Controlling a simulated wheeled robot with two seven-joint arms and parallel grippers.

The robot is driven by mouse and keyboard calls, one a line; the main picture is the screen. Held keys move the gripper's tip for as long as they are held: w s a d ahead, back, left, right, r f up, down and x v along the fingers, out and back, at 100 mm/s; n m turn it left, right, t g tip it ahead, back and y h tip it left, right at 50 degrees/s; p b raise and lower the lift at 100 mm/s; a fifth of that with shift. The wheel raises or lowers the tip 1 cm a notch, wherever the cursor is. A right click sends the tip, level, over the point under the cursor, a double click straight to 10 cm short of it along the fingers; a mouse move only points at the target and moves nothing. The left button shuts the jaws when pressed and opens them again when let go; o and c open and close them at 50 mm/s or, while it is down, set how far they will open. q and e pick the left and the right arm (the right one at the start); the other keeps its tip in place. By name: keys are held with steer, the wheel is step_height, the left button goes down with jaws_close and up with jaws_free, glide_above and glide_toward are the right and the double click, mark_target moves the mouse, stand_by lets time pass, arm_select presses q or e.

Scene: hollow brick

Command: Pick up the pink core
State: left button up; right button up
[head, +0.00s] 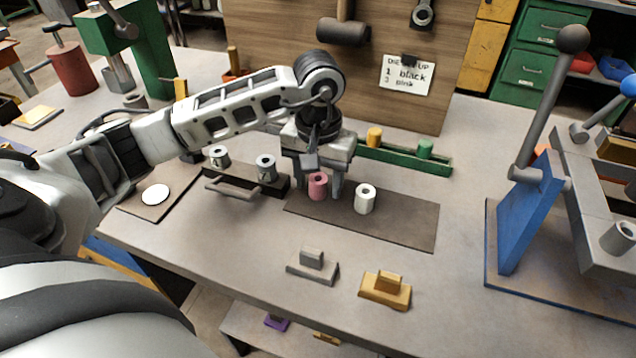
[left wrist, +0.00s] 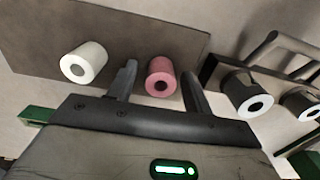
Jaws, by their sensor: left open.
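The pink core (head: 318,186) is a short upright hollow cylinder on the dark mat (head: 405,225). It also shows in the left wrist view (left wrist: 161,75), between the two fingers. My left gripper (head: 320,190) is open and pointing down at the pink core, with one finger on each side of it. I cannot tell whether the fingers touch it. A white core (head: 364,198) stands just right of it on the mat; it also shows in the left wrist view (left wrist: 84,62). My right gripper is not in view.
A dark holder (head: 225,178) with two grey hollow cylinders (head: 266,167) stands left of the mat. A green rack (head: 400,158) with a yellow and a green core is behind. Grey (head: 312,268) and yellow (head: 386,290) blocks lie in front. A blue press (head: 530,220) stands right.

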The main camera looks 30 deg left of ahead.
arm_select(q)
steer(key=c, duration=0.9)
steer(key=shift+c, duration=0.2)
steer(key=shift+r, duration=0.15)
